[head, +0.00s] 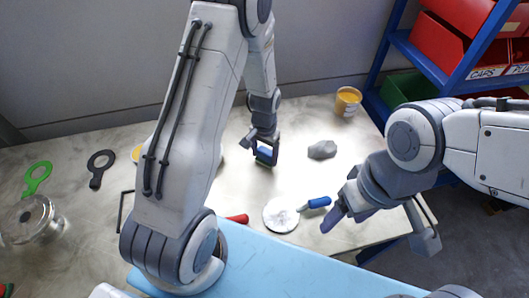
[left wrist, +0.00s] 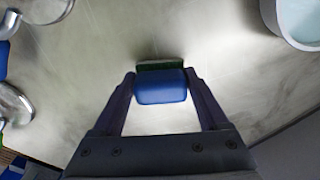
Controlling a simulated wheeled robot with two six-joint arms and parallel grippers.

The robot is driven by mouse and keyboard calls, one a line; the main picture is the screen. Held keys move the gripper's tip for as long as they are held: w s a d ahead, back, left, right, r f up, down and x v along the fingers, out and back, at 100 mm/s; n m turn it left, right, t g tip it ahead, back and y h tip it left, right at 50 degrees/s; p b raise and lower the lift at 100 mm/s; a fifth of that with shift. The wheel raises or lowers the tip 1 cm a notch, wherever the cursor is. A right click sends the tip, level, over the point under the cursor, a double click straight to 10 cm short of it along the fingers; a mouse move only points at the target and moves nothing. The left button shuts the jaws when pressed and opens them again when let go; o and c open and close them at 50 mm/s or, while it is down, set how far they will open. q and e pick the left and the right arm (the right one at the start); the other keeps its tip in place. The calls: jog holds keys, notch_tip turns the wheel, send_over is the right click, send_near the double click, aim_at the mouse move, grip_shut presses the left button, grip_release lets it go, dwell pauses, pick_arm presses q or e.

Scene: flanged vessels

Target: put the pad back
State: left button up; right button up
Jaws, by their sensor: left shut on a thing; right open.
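The pad (head: 266,157) is a small block with a blue body and a dark green face. My left gripper (head: 264,150) is shut on it over the middle of the table. In the left wrist view the pad (left wrist: 160,88) sits between both fingertips, blue side nearer the camera and green edge beyond. I cannot tell whether its green face touches the table. My right gripper (head: 383,228) is open and empty at the table's right front edge, its fingers wide apart.
A grey lump (head: 322,149) and a yellow-filled cup (head: 347,101) stand right of the pad. A white dish (head: 281,214), a blue-handled tool (head: 316,203) and a red handle (head: 238,218) lie nearer. Ring tools (head: 100,168) and a glass vessel (head: 32,219) are left. A blue rack (head: 398,45) stands right.

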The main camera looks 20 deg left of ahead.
pick_arm(q)
jog(key=shift+f, duration=0.2)
jog(key=shift+f, duration=0.2)
jog(key=o, duration=1.2)
jog(key=shift+r, duration=0.1)
